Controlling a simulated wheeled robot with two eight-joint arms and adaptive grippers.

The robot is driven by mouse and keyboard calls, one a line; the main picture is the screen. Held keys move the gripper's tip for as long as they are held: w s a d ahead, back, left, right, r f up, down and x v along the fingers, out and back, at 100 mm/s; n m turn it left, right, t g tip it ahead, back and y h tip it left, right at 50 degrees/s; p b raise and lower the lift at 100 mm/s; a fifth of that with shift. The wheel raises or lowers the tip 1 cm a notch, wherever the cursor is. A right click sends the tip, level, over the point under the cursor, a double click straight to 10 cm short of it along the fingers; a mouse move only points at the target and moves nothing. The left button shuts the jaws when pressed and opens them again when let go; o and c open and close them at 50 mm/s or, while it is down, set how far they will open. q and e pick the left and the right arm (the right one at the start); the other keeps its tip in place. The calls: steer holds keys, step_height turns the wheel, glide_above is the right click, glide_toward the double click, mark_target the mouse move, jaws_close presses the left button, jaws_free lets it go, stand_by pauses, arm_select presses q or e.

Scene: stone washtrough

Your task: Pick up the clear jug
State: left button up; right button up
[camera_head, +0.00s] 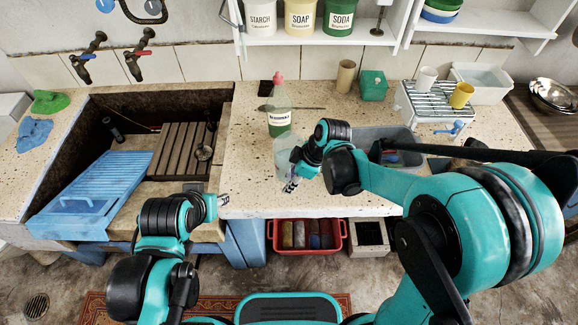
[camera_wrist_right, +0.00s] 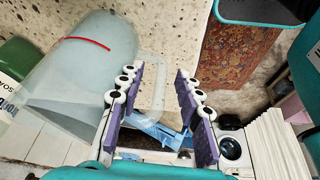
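The clear jug (camera_head: 284,148) stands on the speckled stone counter, in front of the green bottle. In the right wrist view the jug (camera_wrist_right: 85,60) fills the upper left, with a red line on its wall. Its clear handle (camera_wrist_right: 153,82) lies between the two purple-padded fingers of my right gripper (camera_wrist_right: 160,75). These fingers are apart, with a gap to the right of the handle. In the head view my right gripper (camera_head: 291,183) is beside the jug, partly hidden by its arm. My left gripper (camera_head: 223,200) is at the counter's front edge, too small to judge.
The green bottle (camera_head: 279,122) stands close behind the jug. A grey basin (camera_head: 400,136) is to the right, partly behind my right arm. The trough with a blue washboard (camera_head: 95,187) is left. A red crate (camera_head: 307,222) sits below the counter.

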steer(key=shift+r, duration=0.1)
jaws_close()
